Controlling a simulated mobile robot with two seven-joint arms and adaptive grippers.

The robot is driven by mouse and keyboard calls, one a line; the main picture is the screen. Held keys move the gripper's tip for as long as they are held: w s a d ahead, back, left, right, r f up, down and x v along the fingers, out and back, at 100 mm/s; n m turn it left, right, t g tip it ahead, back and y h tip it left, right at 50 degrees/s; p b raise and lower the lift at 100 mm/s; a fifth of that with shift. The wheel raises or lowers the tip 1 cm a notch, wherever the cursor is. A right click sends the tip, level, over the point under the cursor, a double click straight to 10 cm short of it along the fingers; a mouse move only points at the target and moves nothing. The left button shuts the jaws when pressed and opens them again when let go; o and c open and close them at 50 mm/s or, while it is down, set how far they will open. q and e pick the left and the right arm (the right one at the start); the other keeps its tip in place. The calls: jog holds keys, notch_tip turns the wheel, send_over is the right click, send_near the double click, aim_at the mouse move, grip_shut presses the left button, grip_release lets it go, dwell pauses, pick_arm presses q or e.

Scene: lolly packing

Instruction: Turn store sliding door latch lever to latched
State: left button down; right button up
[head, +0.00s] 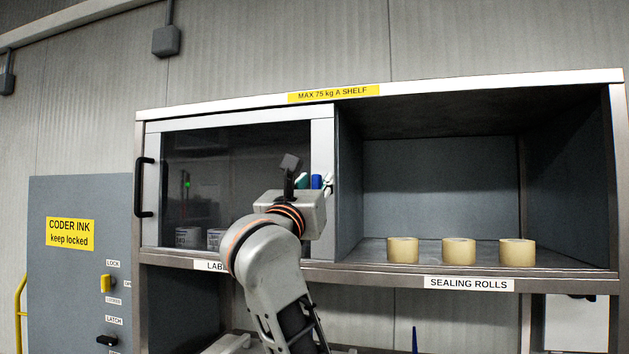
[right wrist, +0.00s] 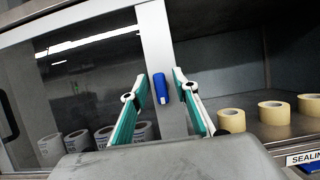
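The store's sliding door (head: 323,140) has a pale frame and dark glass and covers the left half of the shelf cabinet. Its latch lever (right wrist: 160,84) is a small blue piece, roughly upright, on the door's right stile. It also shows in the head view (head: 316,181), partly hidden behind my right gripper. My right gripper (right wrist: 161,75) is open, with one teal-and-white finger on either side of the lever. No contact between fingers and lever can be made out. My left gripper is not in view.
The right half of the cabinet is open, with three tan sealing rolls (head: 459,251) on its shelf. Grey-white rolls (right wrist: 103,136) stand behind the glass. A black door handle (head: 144,187) is at the left. A grey coder ink cabinet (head: 75,205) stands far left.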

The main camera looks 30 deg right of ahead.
grip_shut()
